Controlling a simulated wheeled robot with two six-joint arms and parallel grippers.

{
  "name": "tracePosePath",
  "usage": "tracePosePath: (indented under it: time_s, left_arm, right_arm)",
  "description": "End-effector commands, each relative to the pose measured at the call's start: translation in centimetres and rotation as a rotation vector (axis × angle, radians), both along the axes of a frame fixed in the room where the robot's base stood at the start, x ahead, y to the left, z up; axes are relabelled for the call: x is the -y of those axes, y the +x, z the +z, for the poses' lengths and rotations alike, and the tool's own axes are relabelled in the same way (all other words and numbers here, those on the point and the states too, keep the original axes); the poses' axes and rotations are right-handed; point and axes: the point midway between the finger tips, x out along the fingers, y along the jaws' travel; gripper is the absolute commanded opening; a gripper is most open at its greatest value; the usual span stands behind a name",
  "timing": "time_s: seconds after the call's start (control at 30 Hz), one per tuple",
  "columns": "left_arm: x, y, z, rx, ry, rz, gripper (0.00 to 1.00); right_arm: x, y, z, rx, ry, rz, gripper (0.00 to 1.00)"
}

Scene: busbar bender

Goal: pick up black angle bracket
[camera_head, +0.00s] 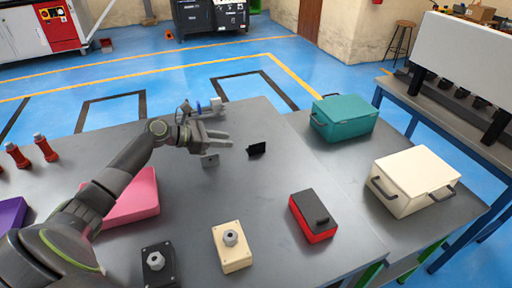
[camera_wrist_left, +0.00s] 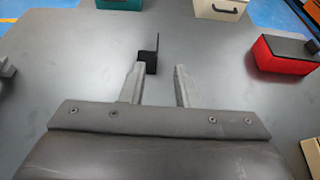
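The black angle bracket (camera_head: 257,149) stands on the grey table (camera_head: 240,185) near its middle. It also shows in the left wrist view (camera_wrist_left: 149,54), just beyond the left finger's tip. My left gripper (camera_head: 230,140) is open and empty, with its fingers pointing toward the bracket. In the left wrist view the gap between the fingertips (camera_wrist_left: 158,66) is clear, and the bracket lies ahead and slightly left of the middle of it. Whether a finger touches the bracket cannot be told. My right gripper is not in view.
A teal case (camera_head: 344,118) and a cream case (camera_head: 413,181) stand to the right. A red and black box (camera_head: 313,217), a beige button box (camera_head: 231,248) and a black one (camera_head: 159,266) sit at the front. A pink block (camera_head: 135,197) lies left, beside my arm.

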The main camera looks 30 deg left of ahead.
Motion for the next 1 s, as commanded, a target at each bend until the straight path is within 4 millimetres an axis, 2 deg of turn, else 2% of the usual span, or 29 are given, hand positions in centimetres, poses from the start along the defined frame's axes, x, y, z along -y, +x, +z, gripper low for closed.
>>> tracePosePath:
  time_s: [0.33,0.57,1.0]
  left_arm:
    - [4.0,4.5,-2.3,0.0,-0.003,0.0,0.28]
    - [4.9,5.5,-3.0,0.0,0.0,0.0,0.28]
    - [7.6,8.7,-5.3,-0.001,-0.001,-0.001,0.28]
  right_arm:
    - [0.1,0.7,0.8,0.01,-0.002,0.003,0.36]
    - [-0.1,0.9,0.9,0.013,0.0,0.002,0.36]
    - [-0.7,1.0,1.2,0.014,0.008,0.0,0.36]
